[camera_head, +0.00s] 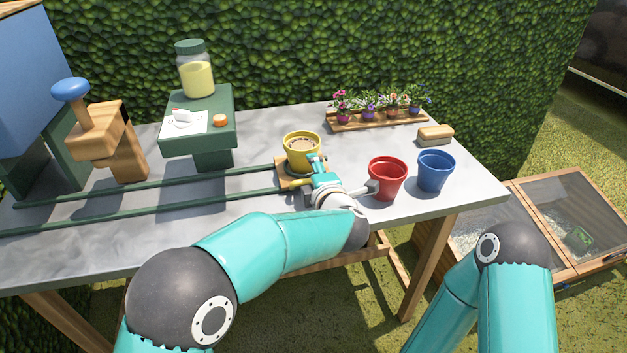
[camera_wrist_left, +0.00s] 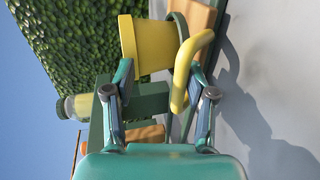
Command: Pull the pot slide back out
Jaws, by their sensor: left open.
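The pot slide (camera_head: 281,165) is a wooden carriage on two green rails, at their right end. A yellow pot (camera_head: 301,140) with brown soil stands upright on it; in the left wrist view the pot (camera_wrist_left: 148,48) appears turned sideways. A yellow loop handle (camera_wrist_left: 180,80) shows in the left wrist view, between the spread fingers and nearer the right one. My left gripper (camera_head: 312,170) is open at the front right of the slide; it also shows in the wrist view (camera_wrist_left: 162,85). I cannot tell whether a finger touches the handle. My right gripper is out of view.
A red pot (camera_head: 387,180) and a blue pot (camera_head: 435,171) stand just right of my left gripper. A green dispenser (camera_head: 200,140) with a jar (camera_head: 195,72) and a wooden press (camera_head: 108,135) with a blue knob stand along the rails. A flower tray (camera_head: 375,123) and sponge (camera_head: 435,135) are behind.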

